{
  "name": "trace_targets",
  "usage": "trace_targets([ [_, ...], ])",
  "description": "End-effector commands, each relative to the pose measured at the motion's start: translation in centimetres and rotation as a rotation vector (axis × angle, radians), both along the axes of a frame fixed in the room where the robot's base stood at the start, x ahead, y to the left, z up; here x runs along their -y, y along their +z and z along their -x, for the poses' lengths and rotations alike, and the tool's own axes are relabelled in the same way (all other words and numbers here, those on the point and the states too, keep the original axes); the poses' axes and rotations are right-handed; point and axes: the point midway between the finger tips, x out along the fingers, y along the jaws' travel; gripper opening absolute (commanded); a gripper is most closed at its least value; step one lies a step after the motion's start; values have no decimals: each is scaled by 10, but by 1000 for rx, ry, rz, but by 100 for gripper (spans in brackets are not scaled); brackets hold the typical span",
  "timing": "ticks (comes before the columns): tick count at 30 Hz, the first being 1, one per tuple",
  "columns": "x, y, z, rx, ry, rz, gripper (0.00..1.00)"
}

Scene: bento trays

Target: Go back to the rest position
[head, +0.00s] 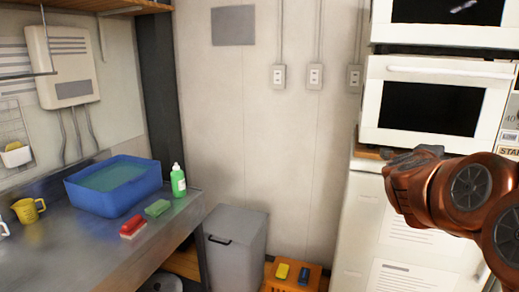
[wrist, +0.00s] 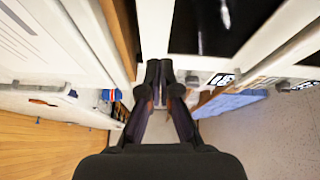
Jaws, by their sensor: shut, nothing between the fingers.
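My gripper (wrist: 160,75) shows in the middle of the wrist view, with its two dark fingers brought together at the tips and nothing between them. In the head view my copper-coloured arm reaches in from the right edge, in front of the white cabinet (head: 365,225) and below the lower oven (head: 437,70). The gripper's fingers cannot be made out clearly there. No object is held.
At left, a steel counter (head: 75,250) bears a blue basin (head: 110,204), a green bottle (head: 178,181), a red brush (head: 132,228), a green sponge (head: 158,207) and a yellow mug (head: 29,210). A grey bin (head: 240,265) and an orange crate (head: 315,272) stand on the floor by the wall.

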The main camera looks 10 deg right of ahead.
Motion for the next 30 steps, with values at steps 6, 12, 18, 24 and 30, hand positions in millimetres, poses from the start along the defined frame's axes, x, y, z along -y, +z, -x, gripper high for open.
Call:
trace_targets([
  [6, -120, -9, -53, -200, 425, 75, 0],
  [12, -230, -41, -57, -422, 778, 165, 0],
  [18, -324, -96, -18, -689, 1105, 255, 0],
  [24, -384, -156, 55, -986, 1387, 337, 0],
  [30, -406, -210, 155, -1320, 1628, 385, 0],
])
